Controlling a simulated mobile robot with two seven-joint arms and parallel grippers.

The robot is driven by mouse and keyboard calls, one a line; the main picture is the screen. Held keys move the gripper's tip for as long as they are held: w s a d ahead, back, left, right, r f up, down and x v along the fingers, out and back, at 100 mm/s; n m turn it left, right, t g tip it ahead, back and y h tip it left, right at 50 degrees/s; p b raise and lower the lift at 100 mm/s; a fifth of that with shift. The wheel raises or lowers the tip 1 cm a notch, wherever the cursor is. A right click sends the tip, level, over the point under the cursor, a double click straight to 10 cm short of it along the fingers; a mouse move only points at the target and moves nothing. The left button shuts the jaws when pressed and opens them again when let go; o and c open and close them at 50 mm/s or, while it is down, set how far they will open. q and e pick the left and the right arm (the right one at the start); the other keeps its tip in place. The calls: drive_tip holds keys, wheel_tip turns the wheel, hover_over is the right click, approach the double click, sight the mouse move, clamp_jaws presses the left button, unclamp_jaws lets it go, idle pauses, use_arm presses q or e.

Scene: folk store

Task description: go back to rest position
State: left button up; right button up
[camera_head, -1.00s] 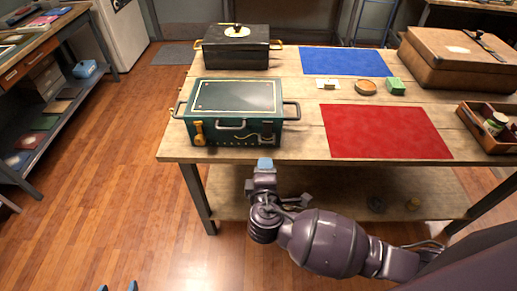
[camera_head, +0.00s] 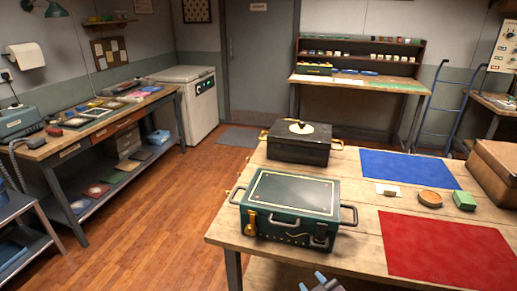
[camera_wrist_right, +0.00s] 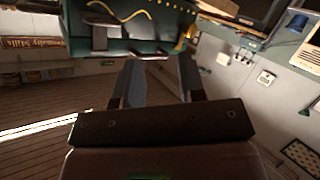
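My right gripper (camera_head: 320,284) shows only as blue-grey fingertips at the bottom edge of the head view, in front of the green toolbox (camera_head: 292,193). In the right wrist view my right gripper (camera_wrist_right: 158,66) has its two fingers apart with nothing between them. The green toolbox (camera_wrist_right: 115,30) is beyond the fingertips there, upside down. My left gripper is out of view.
The wooden table (camera_head: 357,238) bears a black box (camera_head: 298,148), a blue mat (camera_head: 408,168), a red mat (camera_head: 447,250), small items and a brown case (camera_head: 495,172). A workbench (camera_head: 110,120) stands left. The wood floor (camera_head: 165,210) between is clear.

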drive_tip(key=s+d+f+m+g+h, duration=0.1)
drive_tip(key=s+d+f+m+h, duration=0.1)
drive_tip(key=s+d+f, duration=0.3)
drive_tip(key=s+d+f+m+g+h, duration=0.1)
drive_tip(key=s+d+f+m+h, duration=0.1)
drive_tip(key=s+d+f+m, duration=0.3)
drive_tip(key=s+d, duration=0.4)
drive_tip(key=s, duration=0.2)
drive_tip(key=shift+s+d, duration=0.2)
drive_tip(key=shift+s, duration=0.15)
